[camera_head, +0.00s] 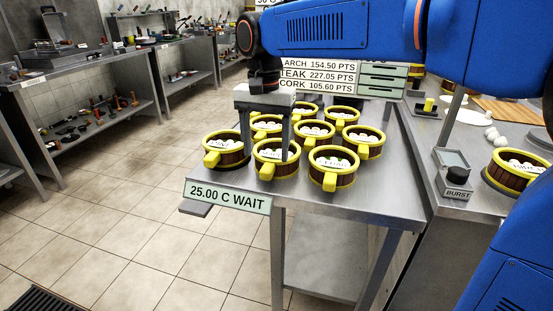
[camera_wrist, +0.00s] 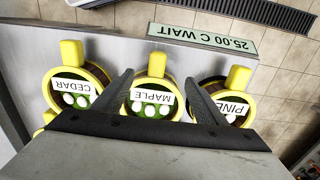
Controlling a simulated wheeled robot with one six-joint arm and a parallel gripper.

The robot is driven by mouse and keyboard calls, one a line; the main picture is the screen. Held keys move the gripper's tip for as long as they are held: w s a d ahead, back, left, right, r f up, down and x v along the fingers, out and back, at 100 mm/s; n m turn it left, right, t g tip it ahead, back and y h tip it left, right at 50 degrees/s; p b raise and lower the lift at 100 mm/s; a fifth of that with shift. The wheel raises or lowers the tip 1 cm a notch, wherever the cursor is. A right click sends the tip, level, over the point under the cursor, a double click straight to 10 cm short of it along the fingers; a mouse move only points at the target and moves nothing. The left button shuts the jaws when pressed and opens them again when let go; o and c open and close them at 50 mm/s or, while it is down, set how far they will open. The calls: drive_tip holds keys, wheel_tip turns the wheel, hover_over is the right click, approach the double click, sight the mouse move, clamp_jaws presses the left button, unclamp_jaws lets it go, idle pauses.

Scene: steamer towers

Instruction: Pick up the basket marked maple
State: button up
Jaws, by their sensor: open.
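The maple basket (camera_wrist: 151,96) is a round basket with a yellow rim and handle, white balls inside and a label reading MAPLE. It is in the middle of the wrist view; its near edge is hidden by my gripper. In the head view it appears as the middle basket (camera_head: 275,155) of the front row, partly behind a finger. My gripper (camera_head: 266,155) is open, pointing down over this basket. In the wrist view its two fingers (camera_wrist: 160,85) show on either side of the basket. I cannot tell whether they touch it.
The cedar basket (camera_wrist: 75,90) and the pine basket (camera_wrist: 233,100) stand close on either side. Several more baskets stand behind on the steel table (camera_head: 380,200). A sign reading 25.00 C WAIT (camera_head: 228,196) hangs at the front edge. Another basket (camera_head: 515,170) stands on the right counter.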

sight(269, 163)
drive_tip(key=shift+d+f, duration=0.2)
drive_tip(key=shift+f, duration=1.1)
drive_tip(key=shift+d+f, duration=0.2)
drive_tip(key=shift+f, duration=1.05)
clamp_jaws()
